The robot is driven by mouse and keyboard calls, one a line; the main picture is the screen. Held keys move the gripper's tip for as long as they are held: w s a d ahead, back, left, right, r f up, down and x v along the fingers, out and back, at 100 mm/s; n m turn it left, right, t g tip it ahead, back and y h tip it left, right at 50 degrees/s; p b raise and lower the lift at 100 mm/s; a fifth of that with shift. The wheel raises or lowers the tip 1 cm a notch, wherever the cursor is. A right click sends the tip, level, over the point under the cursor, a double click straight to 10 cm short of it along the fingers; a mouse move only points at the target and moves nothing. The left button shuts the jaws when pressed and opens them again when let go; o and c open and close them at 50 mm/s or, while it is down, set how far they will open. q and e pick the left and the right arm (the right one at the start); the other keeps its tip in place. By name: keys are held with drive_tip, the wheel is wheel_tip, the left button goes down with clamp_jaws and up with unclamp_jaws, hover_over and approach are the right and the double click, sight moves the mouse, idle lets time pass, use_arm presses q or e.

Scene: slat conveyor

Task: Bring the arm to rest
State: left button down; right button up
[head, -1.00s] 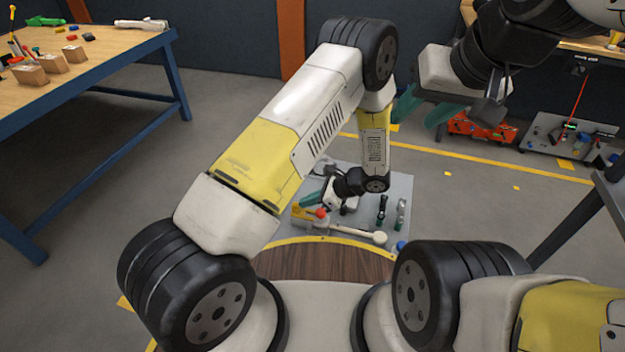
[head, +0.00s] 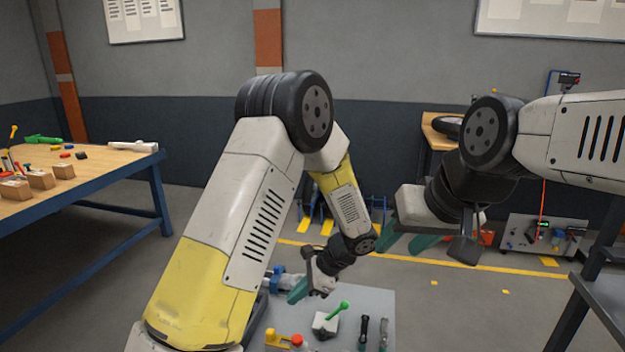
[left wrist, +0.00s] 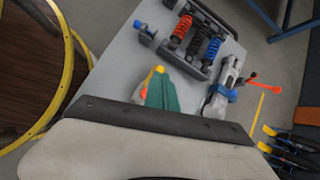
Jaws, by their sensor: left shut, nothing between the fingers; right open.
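My left arm comes in from the left, bent at the elbow. Its gripper (head: 299,290) hangs above the far left part of a grey tabletop (head: 375,298), with its teal fingers together and empty. In the left wrist view the shut teal fingers (left wrist: 163,95) show over the same grey top, with a yellow and orange piece partly hidden behind them. My right gripper (head: 404,242) is further right and higher, its teal fingers apart with nothing between them.
On the grey top are a white block with a green handle (head: 330,320), two dark-handled tools (head: 363,333) and yellow and red pieces (head: 278,338). Coil springs (left wrist: 195,40) show in the left wrist view.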

use_arm(q)
drive_tip(key=s+a+r+n+t+h, duration=0.1)
drive_tip(key=s+a+r+n+h, duration=0.2)
drive_tip(key=r, duration=0.6)
drive_tip(key=s+a+r+n+t+h, duration=0.2)
drive_tip(key=s+a+r+n+h, duration=0.1)
drive_tip(key=s+r+n, duration=0.4)
drive_tip(key=s+a+r+n+t+h, duration=0.2)
drive_tip(key=s+r+n, duration=0.4)
drive_tip(key=r, duration=0.6)
drive_tip(key=shift+s+a+h, duration=0.55)
drive_tip(key=shift+a+h, duration=0.15)
drive_tip(key=shift+a, duration=0.25)
